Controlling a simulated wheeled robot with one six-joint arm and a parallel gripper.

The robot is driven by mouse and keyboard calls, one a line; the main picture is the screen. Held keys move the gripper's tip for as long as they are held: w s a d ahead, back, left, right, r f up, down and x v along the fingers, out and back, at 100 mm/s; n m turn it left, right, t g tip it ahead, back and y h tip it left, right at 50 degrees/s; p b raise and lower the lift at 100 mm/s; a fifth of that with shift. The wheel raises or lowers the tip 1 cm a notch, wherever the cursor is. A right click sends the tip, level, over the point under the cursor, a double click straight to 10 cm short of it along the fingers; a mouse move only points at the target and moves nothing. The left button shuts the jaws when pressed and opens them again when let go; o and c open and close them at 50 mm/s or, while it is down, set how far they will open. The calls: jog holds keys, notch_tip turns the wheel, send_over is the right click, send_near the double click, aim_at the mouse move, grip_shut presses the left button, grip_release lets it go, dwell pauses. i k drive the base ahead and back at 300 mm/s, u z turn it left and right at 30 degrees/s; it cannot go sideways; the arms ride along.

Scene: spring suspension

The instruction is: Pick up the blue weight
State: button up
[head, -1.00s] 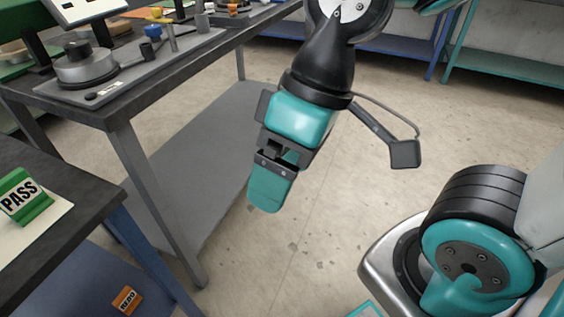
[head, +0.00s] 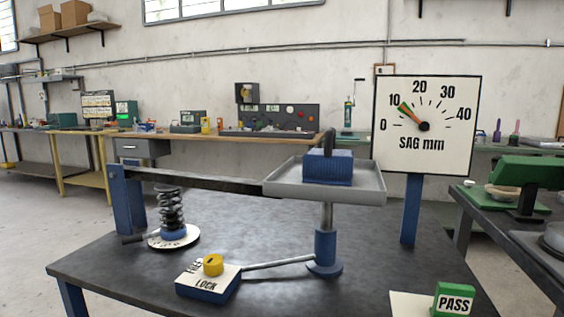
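The blue weight (head: 328,166) is a ribbed block with a dark handle on top. It sits upright on the grey tray (head: 374,197) at the end of the lever arm in the head view. The tray stands over a blue post on the dark table. My gripper is not in this view, so its state and its place relative to the weight do not show.
A coil spring (head: 171,208) stands under the lever (head: 205,179) at left. A LOCK block (head: 208,283) with a yellow knob lies in front. The SAG dial (head: 447,146) rises behind the tray at right, its needle near 10. A green PASS block (head: 453,301) is at the front right.

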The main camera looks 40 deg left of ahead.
aim_at(329, 166)
jog(key=u, duration=1.25)
jog(key=k, duration=1.2)
jog(key=u, duration=0.7)
jog(key=i, duration=1.55)
jog(key=z, duration=0.55)
